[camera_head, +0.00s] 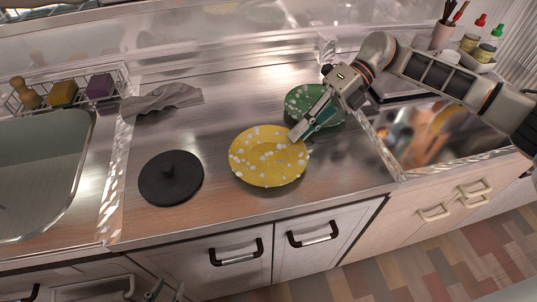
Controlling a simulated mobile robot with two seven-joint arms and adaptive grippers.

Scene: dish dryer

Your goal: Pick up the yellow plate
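A green spotted plate (301,97) lies behind my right gripper. A black lid with a knob (168,185) lies left of the yellow plate. A grey cloth (162,98) and sink (40,165) are further left. A shiny basin (440,133) is right.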

